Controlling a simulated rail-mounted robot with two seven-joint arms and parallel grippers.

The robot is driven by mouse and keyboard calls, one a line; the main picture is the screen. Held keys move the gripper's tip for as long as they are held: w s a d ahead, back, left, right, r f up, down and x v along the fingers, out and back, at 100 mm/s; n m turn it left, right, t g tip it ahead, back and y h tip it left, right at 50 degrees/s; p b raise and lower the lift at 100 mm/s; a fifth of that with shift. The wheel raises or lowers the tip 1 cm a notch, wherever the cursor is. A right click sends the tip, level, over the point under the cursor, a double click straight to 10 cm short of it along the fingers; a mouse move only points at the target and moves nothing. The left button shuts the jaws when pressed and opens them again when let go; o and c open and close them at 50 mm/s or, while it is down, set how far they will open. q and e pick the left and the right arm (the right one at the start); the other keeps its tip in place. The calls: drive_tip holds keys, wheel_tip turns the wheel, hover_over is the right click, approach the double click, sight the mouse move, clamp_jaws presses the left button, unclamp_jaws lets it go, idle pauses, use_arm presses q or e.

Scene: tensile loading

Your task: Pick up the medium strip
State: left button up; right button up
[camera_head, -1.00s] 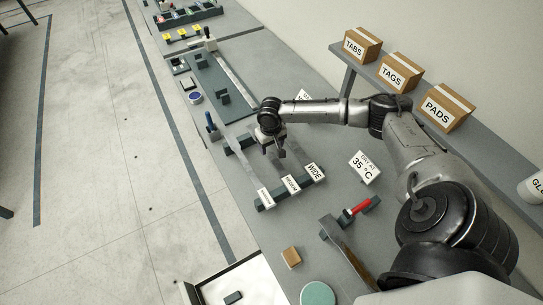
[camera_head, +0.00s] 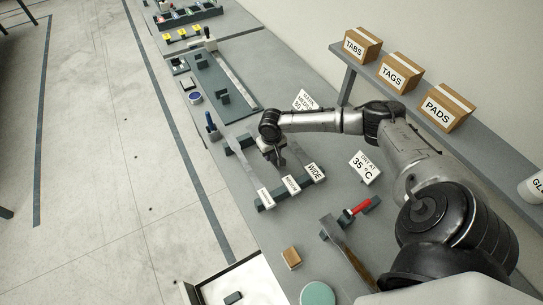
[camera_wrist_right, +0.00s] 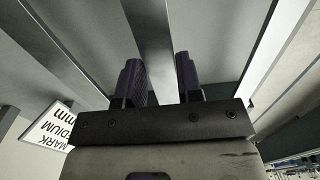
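The medium strip, a flat grey metal bar (camera_wrist_right: 152,35), runs between the two dark fingers of my right gripper (camera_wrist_right: 158,60) in the right wrist view. Gaps show on both sides of it, so the gripper is open around or just above the strip; I cannot tell its exact height. In the head view my right gripper (camera_head: 279,160) is over the strip rack (camera_head: 265,204) and hides much of the medium strip, behind the MEDIUM label (camera_head: 290,185). The narrow strip (camera_head: 246,168) lies to its left. The wide strip is near the WIDE label (camera_head: 314,172). My left gripper is out of view.
A card reading 35 °C (camera_head: 365,168) stands right of the rack. A red-handled tool (camera_head: 360,207) lies nearer. A marking card (camera_head: 303,100) stands behind my arm. Boxes, including PADS (camera_head: 446,108), sit on the raised shelf. A blue-handled item (camera_head: 211,125) stands at the rack's left.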

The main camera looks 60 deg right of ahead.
clamp_jaws()
drive_tip(key=shift+r, duration=0.1)
